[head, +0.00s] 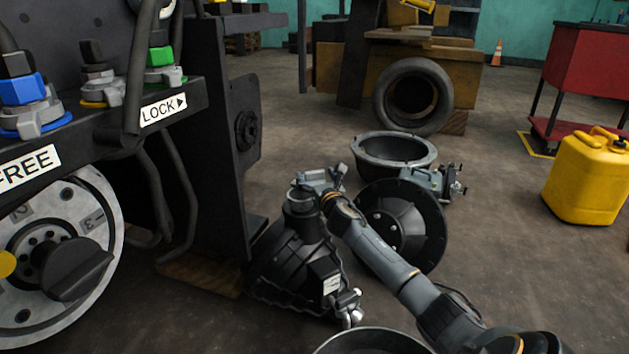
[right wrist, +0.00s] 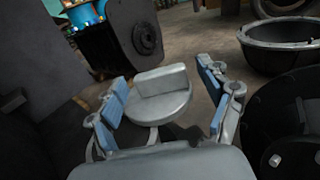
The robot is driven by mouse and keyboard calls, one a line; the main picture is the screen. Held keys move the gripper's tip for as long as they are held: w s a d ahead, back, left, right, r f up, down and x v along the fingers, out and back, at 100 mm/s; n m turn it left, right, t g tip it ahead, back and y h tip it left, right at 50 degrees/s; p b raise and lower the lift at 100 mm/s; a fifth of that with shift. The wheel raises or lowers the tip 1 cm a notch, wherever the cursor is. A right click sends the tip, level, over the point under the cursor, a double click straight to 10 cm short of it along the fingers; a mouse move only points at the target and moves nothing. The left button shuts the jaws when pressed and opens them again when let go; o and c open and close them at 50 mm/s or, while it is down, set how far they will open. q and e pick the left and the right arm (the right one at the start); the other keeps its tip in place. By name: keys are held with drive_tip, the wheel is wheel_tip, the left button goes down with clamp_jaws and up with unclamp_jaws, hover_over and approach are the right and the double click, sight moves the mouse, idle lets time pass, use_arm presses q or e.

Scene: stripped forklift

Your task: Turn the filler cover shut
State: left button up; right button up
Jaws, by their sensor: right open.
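The filler cover, seen as a grey round cap (right wrist: 160,106) with a raised bar across its top, sits between my right gripper's fingers in the right wrist view. My right gripper (head: 320,180) is open, with one blue-padded finger on each side of the cap. It also shows in the right wrist view (right wrist: 165,88). A gap shows between the bar and the right finger; I cannot tell whether the left finger touches the cap. In the head view I cannot make out the cap clearly at the gripper. My left gripper is not in view.
A black panel with a LOCK label (head: 164,108) and a numbered silver dial (head: 97,190) stand at the left. A black bolted disc (head: 415,235) and a metal bowl-shaped housing (head: 380,150) lie close by. A yellow can (head: 585,180) stands right on open floor.

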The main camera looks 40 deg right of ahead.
drive_tip(key=shift+x, duration=0.75)
clamp_jaws()
